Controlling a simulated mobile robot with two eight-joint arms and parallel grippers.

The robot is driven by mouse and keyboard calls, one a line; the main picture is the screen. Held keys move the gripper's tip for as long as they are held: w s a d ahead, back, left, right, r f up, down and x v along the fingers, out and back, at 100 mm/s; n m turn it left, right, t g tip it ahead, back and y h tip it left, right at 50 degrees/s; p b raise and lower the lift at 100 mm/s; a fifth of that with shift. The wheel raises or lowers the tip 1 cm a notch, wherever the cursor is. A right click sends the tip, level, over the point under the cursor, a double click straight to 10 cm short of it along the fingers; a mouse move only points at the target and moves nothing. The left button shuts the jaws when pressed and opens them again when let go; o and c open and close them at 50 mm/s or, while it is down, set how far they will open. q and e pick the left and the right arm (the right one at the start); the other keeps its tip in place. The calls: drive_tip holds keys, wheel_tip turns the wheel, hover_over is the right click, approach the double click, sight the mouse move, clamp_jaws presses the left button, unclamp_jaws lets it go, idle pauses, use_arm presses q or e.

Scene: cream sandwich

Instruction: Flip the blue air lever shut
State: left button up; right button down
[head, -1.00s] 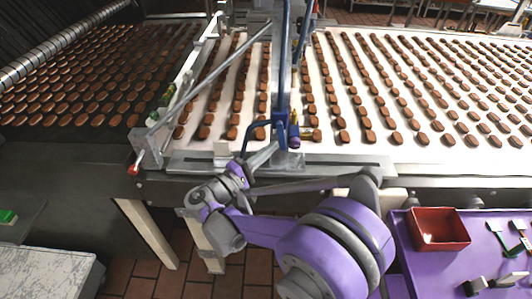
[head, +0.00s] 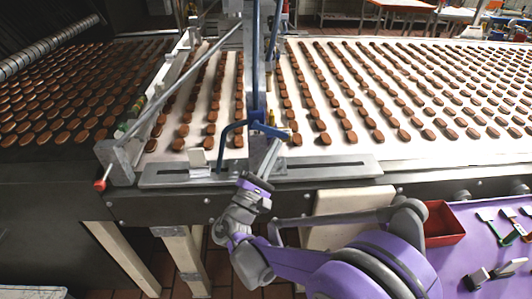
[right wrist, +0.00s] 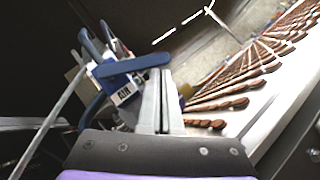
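The blue air lever (head: 271,130) sits on a blue valve on an upright post at the conveyor's near edge. In the head view it slants to the right across the post. My left gripper is out of view.
Rows of brown biscuits lie on the white conveyor (head: 330,160) behind the post. A diagonal rod with a red knob (head: 100,185) is at the left. A red bin (head: 443,224) and small tools lie on a purple surface (head: 440,262) at the right.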

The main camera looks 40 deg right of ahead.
sight(287, 135)
drive_tip(key=shift+s+d+r+p, duration=0.25)
drive_tip(key=shift+s+d+r, duration=0.05)
drive_tip(key=shift+d+r, duration=0.25)
drive_tip(key=shift+s+d+r+p, duration=0.25)
drive_tip(key=shift+d+r, duration=0.15)
drive_tip(key=shift+r, duration=0.25)
drive_tip(key=s+a+f+b, duration=0.3)
drive_tip(key=s+f+b, duration=0.2)
drive_tip(key=f, duration=0.6)
drive_tip(key=shift+s+a, duration=0.3)
drive_tip(key=shift+s, duration=0.25)
